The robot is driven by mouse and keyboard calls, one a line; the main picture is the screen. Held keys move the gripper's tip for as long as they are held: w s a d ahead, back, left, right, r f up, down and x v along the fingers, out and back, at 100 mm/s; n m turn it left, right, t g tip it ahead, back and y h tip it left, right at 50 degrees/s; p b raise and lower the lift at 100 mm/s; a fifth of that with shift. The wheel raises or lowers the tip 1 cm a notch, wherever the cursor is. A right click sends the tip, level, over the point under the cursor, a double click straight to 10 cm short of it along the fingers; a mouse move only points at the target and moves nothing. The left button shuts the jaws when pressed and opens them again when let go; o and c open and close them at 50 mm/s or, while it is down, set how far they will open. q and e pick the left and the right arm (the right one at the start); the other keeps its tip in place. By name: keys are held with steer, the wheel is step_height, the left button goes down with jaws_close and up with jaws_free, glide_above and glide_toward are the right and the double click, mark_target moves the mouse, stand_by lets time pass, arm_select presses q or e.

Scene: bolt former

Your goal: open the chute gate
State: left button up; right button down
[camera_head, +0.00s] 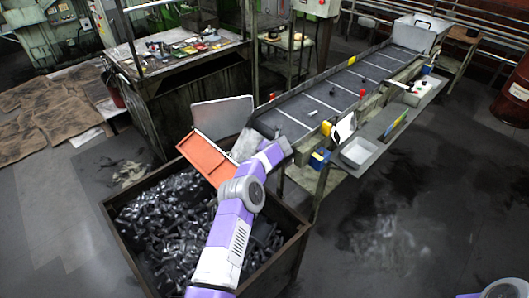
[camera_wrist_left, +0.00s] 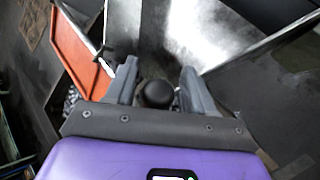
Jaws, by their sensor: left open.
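My left arm reaches up to the discharge end of the conveyor in the head view, where its gripper is hard to make out. In the left wrist view my left gripper (camera_wrist_left: 157,80) is open, with a grey finger on either side of a round black knob (camera_wrist_left: 157,95). The knob lies between the fingers, with a visible space on both sides; I cannot tell whether either finger touches it. An orange panel (camera_head: 205,158) slants over the bin beside the chute; it also shows in the left wrist view (camera_wrist_left: 78,48). A grey metal plate (camera_head: 222,117) stands behind it. My right gripper is out of view.
A bin (camera_head: 112,222) full of dark bolts stands below. The conveyor (camera_head: 330,92) runs up to the right, with a few small parts on it. A side shelf holds a pale tray (camera_head: 358,153). A cluttered workbench (camera_head: 182,52) stands behind. The floor at right is clear.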

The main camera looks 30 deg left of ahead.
arm_select(q)
steer(key=shift+r, duration=0.1)
steer(key=v, duration=0.7)
steer(key=shift+d+b, duration=0.15)
steer(key=shift+b, duration=0.3)
steer(key=shift+s+r, duration=0.1)
